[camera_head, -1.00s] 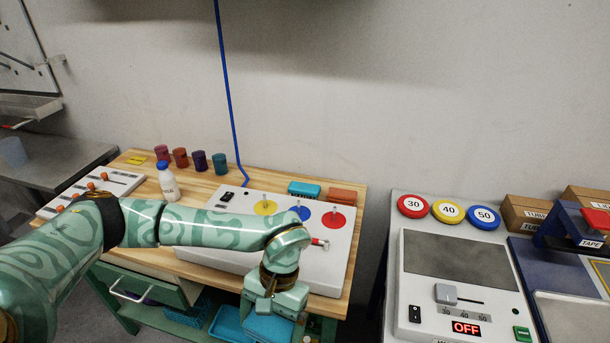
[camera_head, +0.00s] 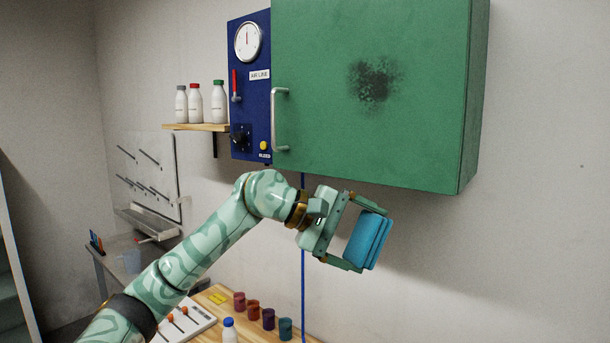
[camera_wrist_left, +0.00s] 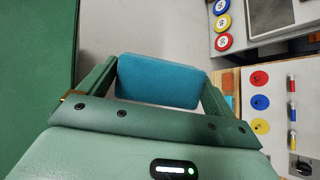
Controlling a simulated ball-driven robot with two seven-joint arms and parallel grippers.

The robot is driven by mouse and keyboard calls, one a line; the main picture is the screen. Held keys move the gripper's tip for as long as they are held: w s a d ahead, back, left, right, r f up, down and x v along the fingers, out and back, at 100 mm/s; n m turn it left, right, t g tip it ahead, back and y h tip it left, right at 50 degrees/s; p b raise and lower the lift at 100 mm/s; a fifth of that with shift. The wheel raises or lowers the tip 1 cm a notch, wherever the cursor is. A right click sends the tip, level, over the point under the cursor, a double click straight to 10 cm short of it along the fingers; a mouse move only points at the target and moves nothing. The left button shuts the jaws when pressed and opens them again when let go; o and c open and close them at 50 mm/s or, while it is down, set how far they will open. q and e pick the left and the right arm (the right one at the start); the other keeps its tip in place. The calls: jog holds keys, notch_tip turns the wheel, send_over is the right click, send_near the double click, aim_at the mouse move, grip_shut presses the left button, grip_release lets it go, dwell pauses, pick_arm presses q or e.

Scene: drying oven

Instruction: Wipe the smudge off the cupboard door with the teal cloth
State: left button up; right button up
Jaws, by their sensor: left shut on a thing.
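The green cupboard door (camera_head: 320,100) is on the wall in the head view, with a metal handle at its left. A dark smudge (camera_head: 373,80) marks the door right of its middle. My left gripper (camera_head: 362,238) is shut on the teal cloth (camera_head: 369,240), a folded blue-teal pad, and holds it below the cupboard's lower edge, apart from the door. In the left wrist view the cloth (camera_wrist_left: 158,82) sits between the two fingers, and a green surface fills the left side. My right gripper is not in view.
A blue air-line panel (camera_head: 250,120) with a gauge adjoins the cupboard's left. A shelf (camera_head: 195,127) with several bottles is further left. Below, the wooden bench (camera_head: 292,336) carries small cups (camera_head: 253,309) and a bottle (camera_head: 229,330). The wall right of the gripper is clear.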

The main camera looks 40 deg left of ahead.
pick_arm(q)
jog(key=s+a+r+n+t+y+p, duration=0.1)
jog(key=s+a+r+t, duration=0.15)
jog(key=r, duration=0.55)
jog(key=s+a+r+n+t+y+p, duration=0.1)
jog(key=a+r+t, duration=0.2)
jog(key=r, duration=0.5)
jog(key=s+a+r+t+y+p, duration=0.1)
jog(key=s+a+r+t+p, duration=0.1)
jog(key=r, duration=0.6)
jog(key=shift+n, duration=0.3)
jog(key=w+p, duration=0.1)
jog(key=w, duration=0.1)
jog(key=w+p, duration=0.2)
jog(key=w, duration=0.1)
jog(key=shift+w+a+r+p, duration=0.1)
jog(key=shift+w+a+p, duration=0.2)
jog(key=shift+p, duration=0.05)
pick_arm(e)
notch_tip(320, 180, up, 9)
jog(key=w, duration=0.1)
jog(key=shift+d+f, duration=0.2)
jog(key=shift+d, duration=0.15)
pick_arm(q)
jog(key=shift+w+a+p, duration=0.1)
jog(key=shift+w+p, duration=0.45)
jog(key=shift+w, duration=0.3)
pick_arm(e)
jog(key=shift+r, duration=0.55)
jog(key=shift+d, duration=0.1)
